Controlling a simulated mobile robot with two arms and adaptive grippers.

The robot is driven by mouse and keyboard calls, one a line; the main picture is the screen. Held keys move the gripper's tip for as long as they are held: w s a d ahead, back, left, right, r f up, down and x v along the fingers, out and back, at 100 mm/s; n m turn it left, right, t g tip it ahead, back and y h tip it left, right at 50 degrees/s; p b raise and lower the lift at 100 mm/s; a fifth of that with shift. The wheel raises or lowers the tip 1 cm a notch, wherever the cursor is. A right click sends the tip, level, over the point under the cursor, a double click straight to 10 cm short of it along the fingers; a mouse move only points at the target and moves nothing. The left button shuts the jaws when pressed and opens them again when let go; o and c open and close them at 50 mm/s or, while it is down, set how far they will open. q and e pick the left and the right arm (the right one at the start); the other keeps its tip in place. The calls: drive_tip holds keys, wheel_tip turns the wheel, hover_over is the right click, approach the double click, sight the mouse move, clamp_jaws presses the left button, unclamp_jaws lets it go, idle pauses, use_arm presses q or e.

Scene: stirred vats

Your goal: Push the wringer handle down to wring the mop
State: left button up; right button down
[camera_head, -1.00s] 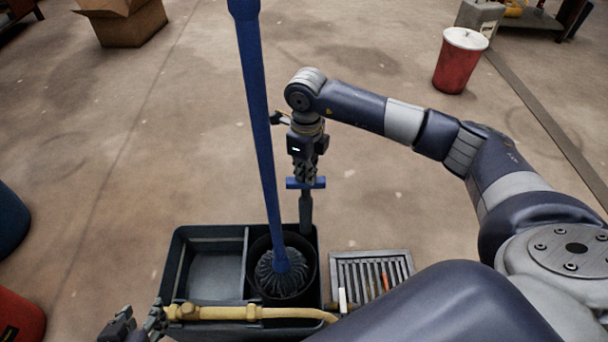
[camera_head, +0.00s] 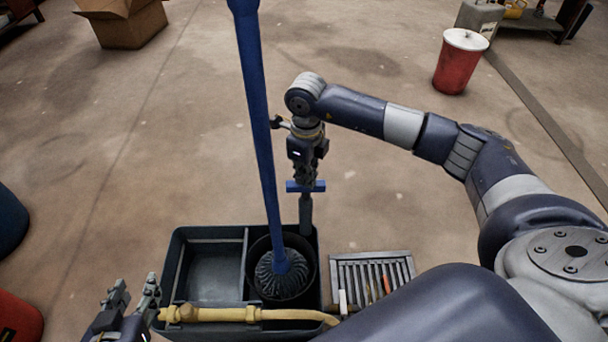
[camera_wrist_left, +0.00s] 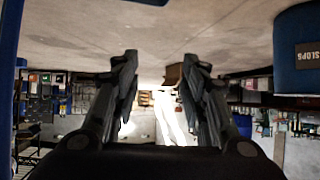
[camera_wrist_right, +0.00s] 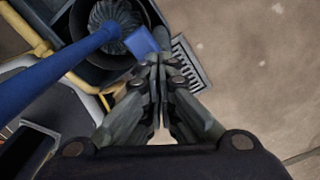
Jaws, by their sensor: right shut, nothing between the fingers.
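The mop has a long blue handle (camera_head: 258,130) and a dark stranded head (camera_head: 282,272) that sits in the round wringer basket (camera_head: 311,262) of the black bucket (camera_head: 178,255). The wringer handle has a blue crossbar (camera_head: 293,186) on a dark upright lever (camera_head: 306,215) at the bucket's back right. My right gripper (camera_head: 306,178) is shut and empty, pointing down right at the crossbar; the blue bar also shows at its fingertips in the right wrist view (camera_wrist_right: 143,43). I cannot tell whether they touch. My left gripper (camera_head: 134,288) is open and empty at the bucket's front left.
A yellow pipe (camera_head: 225,314) crosses the bucket's front edge. A floor grate (camera_head: 372,275) lies right of the bucket. A red bin with white lid (camera_head: 458,62) and a cardboard box (camera_head: 125,20) stand farther off. The floor behind the bucket is clear.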

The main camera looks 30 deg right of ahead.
use_arm(q)
drive_tip(key=shift+w+d+r+t+b, duration=0.65)
drive_tip(key=shift+w+r+t, duration=0.8)
drive_tip(key=shift+r, duration=0.75)
use_arm(e)
drive_tip(key=shift+f, duration=0.95)
drive_tip(key=shift+r+p, duration=0.65)
drive_tip(key=shift+r, duration=0.1)
drive_tip(key=shift+r+p, duration=0.55)
drive_tip(key=shift+r, duration=0.2)
drive_tip(key=shift+r+p, duration=0.55)
drive_tip(key=shift+r, duration=0.2)
drive_tip(key=shift+r+p, duration=0.55)
drive_tip(key=shift+r, duration=0.25)
use_arm(q)
drive_tip(key=s+a+f+g+y, duration=0.1)
drive_tip(key=s+a+f+g, duration=0.1)
drive_tip(key=s+f+g, duration=0.3)
drive_tip(key=s+a+f+g+y, duration=0.1)
drive_tip(key=s+a+f+g, duration=0.2)
drive_tip(key=s, duration=0.8)
wheel_tip(320, 180, down, 3)
drive_tip(key=shift+a+r+g, duration=0.2)
drive_tip(key=shift+a+g, duration=0.1)
drive_tip(key=shift+g, duration=0.85)
drive_tip(key=shift+w, duration=0.1)
use_arm(e)
drive_tip(key=shift+f, duration=0.1)
